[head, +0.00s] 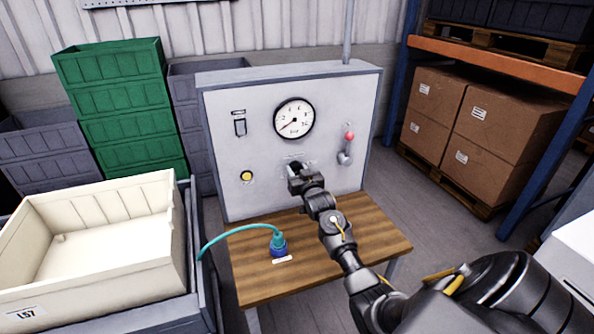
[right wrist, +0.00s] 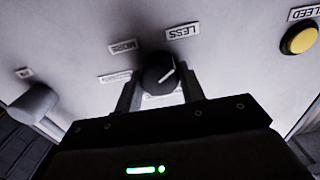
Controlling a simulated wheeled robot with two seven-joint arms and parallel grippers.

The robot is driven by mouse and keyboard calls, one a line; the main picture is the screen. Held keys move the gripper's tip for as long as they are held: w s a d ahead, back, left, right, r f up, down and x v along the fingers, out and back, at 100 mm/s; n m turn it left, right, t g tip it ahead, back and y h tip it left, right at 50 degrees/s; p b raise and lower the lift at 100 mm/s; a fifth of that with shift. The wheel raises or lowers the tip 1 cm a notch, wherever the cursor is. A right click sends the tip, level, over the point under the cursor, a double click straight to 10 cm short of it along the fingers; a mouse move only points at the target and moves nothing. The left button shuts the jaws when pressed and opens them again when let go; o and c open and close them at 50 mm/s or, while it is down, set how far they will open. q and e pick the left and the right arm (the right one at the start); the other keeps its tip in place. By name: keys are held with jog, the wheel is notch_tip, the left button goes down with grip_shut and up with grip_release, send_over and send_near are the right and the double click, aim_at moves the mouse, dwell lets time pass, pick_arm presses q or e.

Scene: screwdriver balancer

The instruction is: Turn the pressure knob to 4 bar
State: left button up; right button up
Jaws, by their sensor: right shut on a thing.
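The pressure knob (right wrist: 159,73) is a round black knob with a white pointer line, on the grey panel between the labels MORE (right wrist: 123,47) and LESS (right wrist: 184,32). My right gripper (right wrist: 160,90) is shut on it, one finger on each side. In the head view my right gripper (head: 298,170) covers most of the knob. The round pressure gauge (head: 294,118) is above it on the panel; its thin needle points to the lower left, but the numbers are too small to read surely. My left gripper is not in view.
The panel also has a yellow bleed button (head: 247,176), a lever with a red end (head: 347,145) and a switch (head: 239,127). A teal hose with a blue fitting (head: 279,245) stands on the wooden shelf (head: 330,262). A cream crate (head: 105,275) is at left.

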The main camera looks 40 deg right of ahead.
jog(key=m+p, duration=0.1)
jog(key=m, duration=0.2)
jog(key=shift+m, duration=0.4)
jog(key=m, duration=0.3)
jog(key=shift+m+p, duration=0.3)
jog(key=shift+p, duration=0.1)
jog(key=m+p, duration=0.1)
jog(key=m, duration=0.2)
jog(key=shift+d+m, duration=0.1)
jog(key=shift+m, duration=0.2)
jog(key=m, duration=0.3)
jog(key=shift+m+p, duration=0.3)
jog(key=shift+p, duration=0.1)
jog(key=m+p, duration=0.1)
jog(key=m, duration=0.2)
jog(key=shift+f+m, duration=0.1)
jog(key=shift+m, duration=0.2)
jog(key=m+p, duration=0.1)
jog(key=m, duration=0.2)
jog(key=shift+m, duration=0.3)
jog(key=m+p, duration=0.2)
jog(key=m, duration=0.4)
jog(key=shift+f, duration=0.15)
jog(key=shift+m, duration=0.3)
